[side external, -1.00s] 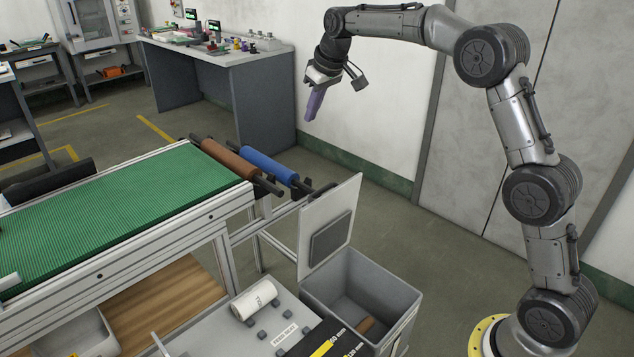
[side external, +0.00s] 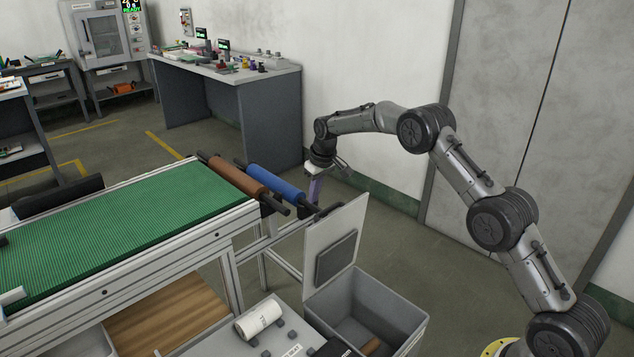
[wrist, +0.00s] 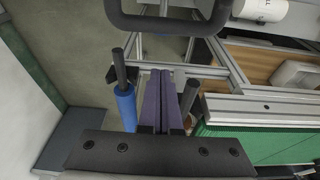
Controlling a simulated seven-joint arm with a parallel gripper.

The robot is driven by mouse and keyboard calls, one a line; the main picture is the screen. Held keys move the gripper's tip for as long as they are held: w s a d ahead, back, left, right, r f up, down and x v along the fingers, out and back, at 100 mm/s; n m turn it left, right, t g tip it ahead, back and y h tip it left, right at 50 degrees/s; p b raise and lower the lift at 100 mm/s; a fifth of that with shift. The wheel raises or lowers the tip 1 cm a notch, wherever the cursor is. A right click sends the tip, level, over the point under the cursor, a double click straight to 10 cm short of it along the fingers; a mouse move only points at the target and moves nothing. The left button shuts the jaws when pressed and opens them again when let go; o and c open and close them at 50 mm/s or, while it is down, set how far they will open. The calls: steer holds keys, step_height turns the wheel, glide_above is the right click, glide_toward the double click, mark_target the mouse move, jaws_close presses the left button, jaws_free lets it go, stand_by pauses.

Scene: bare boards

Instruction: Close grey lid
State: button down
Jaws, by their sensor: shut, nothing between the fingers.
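The grey lid (side external: 335,240) stands open, tilted upright on the left edge of the grey bin (side external: 390,310), with a darker square panel on its inner face. The bin is open at the top, and a brown object (side external: 371,346) lies inside. My gripper (side external: 314,190) has purple fingers and hangs pointing down behind the lid's top edge, apart from it as far as I can tell. In the wrist view the purple fingers (wrist: 161,100) are together and empty. The lid is not clearly identifiable there.
A green conveyor (side external: 120,225) with a brown roller (side external: 235,174) and a blue roller (side external: 272,181) lies left of my gripper. A white roll (side external: 258,318) rests on a grey surface beside the bin. Open floor lies right of the bin.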

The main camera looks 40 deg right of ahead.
steer(key=shift+s+f, duration=0.15)
steer(key=shift+s, duration=0.8)
steer(key=shift+s+f, duration=0.1)
steer(key=shift+s, duration=0.8)
